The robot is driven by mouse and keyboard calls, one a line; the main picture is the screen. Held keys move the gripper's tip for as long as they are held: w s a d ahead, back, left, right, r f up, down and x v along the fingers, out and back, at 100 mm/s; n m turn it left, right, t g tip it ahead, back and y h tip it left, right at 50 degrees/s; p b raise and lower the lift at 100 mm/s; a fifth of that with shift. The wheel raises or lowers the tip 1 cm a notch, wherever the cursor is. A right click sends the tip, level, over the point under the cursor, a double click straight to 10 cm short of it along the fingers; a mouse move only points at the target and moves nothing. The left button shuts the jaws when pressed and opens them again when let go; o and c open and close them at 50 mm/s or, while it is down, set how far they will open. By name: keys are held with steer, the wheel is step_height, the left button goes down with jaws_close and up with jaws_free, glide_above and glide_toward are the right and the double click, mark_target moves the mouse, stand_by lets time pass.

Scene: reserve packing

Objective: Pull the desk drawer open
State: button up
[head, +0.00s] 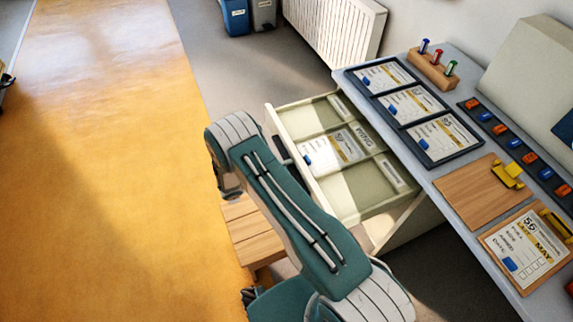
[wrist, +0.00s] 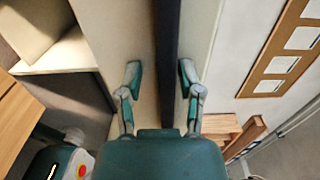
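The pale cream desk drawer (head: 347,207) stands well out from under the grey desk top (head: 455,185) in the head view. Its divided compartments and a card inside show. Its dark bar handle (head: 280,150) is partly hidden behind my arm. In the wrist view the handle (wrist: 166,60) runs as a dark upright strip between the fingers of my gripper (wrist: 160,75). The fingers are apart, one on each side of the handle, with a visible gap at the left one. In the head view my arm hides the fingers.
A wooden slatted stool (head: 250,232) stands below the drawer front, close to my arm. Framed cards (head: 410,104), a wooden board (head: 470,193) and a clipboard (head: 528,248) lie on the desk. A radiator (head: 335,30) and bins (head: 236,17) are behind. The yellow floor (head: 100,150) at left is clear.

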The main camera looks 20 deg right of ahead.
steer(key=shift+w+r, duration=0.1)
steer(key=shift+r, duration=0.05)
steer(key=a, duration=1.2)
steer(key=shift+s, duration=0.45)
